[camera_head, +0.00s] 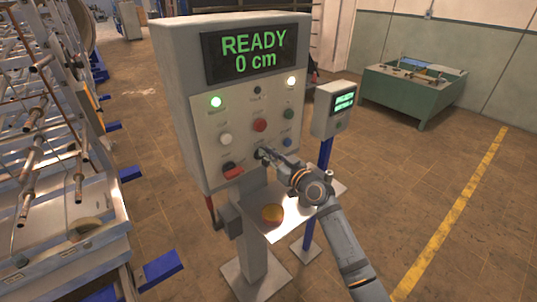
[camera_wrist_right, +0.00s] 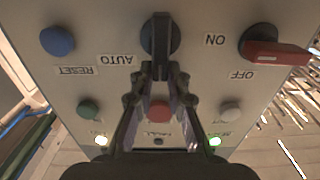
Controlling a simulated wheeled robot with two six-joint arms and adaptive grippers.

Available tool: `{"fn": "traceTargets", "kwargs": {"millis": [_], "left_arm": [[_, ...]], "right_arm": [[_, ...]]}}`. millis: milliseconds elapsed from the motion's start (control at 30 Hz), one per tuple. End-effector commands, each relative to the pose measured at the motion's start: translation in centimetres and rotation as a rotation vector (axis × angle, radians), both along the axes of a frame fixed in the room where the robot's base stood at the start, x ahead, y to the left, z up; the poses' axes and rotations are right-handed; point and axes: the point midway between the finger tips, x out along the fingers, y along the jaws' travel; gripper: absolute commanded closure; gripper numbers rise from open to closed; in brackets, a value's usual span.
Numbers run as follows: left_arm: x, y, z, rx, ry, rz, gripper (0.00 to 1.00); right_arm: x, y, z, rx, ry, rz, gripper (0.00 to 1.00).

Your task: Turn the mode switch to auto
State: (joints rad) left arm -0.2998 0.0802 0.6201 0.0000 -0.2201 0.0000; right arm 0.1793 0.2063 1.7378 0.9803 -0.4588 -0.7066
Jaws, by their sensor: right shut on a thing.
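The grey control box (camera_head: 180,100) shows "READY 0 cm" in green on its screen. The black mode switch (camera_wrist_right: 160,32) is at the top middle of the right wrist view, which sees the panel upside down. Its handle stands vertical in that view, and the AUTO label (camera_wrist_right: 119,60) is to its left. My right gripper (camera_wrist_right: 160,72) is shut on the switch handle. In the head view the right gripper (camera_head: 265,155) reaches the lower middle of the panel and partly hides the switch. My left gripper is in neither view.
A red on/off handle (camera_wrist_right: 275,52) and a blue reset button (camera_wrist_right: 57,41) flank the switch. A smaller display box (camera_head: 333,112) stands on a blue post to the right.

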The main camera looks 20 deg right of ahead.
Motion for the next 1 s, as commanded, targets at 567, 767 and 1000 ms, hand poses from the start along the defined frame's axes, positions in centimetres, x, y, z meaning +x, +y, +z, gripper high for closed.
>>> {"fn": "traceTargets", "kwargs": {"millis": [567,767,1000], "left_arm": [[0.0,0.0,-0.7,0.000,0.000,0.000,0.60],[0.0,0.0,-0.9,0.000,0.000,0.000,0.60],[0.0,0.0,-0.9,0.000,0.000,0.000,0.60]], "right_arm": [[0.3,-0.9,-0.2,0.311,0.114,0.000,1.00],[0.5,-1.4,-0.4,0.490,0.179,0.000,1.00],[0.7,-1.9,-0.8,0.693,0.253,0.000,1.00]]}}
